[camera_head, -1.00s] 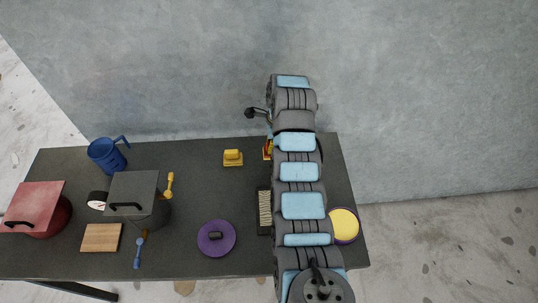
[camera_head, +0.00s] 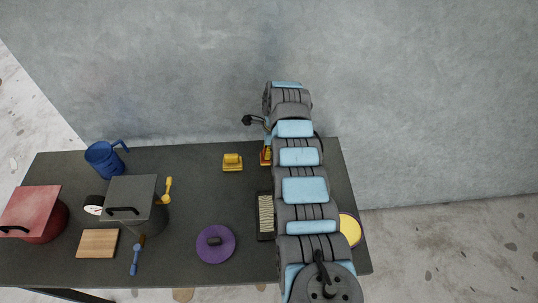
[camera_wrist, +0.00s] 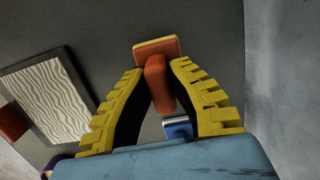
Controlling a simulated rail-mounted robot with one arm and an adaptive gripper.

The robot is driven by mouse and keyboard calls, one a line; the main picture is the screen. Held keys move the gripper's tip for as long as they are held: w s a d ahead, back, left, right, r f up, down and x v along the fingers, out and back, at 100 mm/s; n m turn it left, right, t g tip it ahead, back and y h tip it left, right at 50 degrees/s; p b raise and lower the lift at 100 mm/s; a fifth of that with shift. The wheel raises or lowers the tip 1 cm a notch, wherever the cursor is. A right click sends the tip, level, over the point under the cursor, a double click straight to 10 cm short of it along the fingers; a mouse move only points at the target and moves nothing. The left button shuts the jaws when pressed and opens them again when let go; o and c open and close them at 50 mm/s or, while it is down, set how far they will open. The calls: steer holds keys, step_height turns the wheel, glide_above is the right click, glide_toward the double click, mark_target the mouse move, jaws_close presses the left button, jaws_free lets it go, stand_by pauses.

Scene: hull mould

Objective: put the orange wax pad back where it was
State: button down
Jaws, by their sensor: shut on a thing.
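The orange wax pad (camera_wrist: 157,47) has a flat base with a pale yellow edge and a thick orange handle. In the wrist view my gripper (camera_wrist: 158,76), with yellow ribbed fingers, is shut on that handle. In the head view a small orange-and-yellow part of the pad (camera_head: 265,158) shows at the left side of my arm, near the table's back edge. My arm hides the rest. I cannot tell whether the pad touches the table.
A yellow pad (camera_head: 232,163) sits left of my gripper. A black-framed tray with a wavy pale surface (camera_head: 265,215) lies nearer the front, beside a purple lid (camera_head: 216,244). A yellow-topped round thing (camera_head: 349,229) is at right. Pots and a blue jug (camera_head: 104,159) stand left.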

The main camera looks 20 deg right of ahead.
steer(key=shift+s+f, duration=0.1)
steer(key=shift+f, duration=0.9)
steer(key=shift+f, duration=0.1)
steer(key=c, duration=1.1)
jaws_free()
steer(key=shift+c, duration=0.2)
steer(key=r, duration=0.4)
steer(key=d+r+p, duration=0.1)
steer(key=r, duration=0.7)
steer(key=shift+s+d+r, duration=0.1)
steer(key=shift+s+d, duration=0.1)
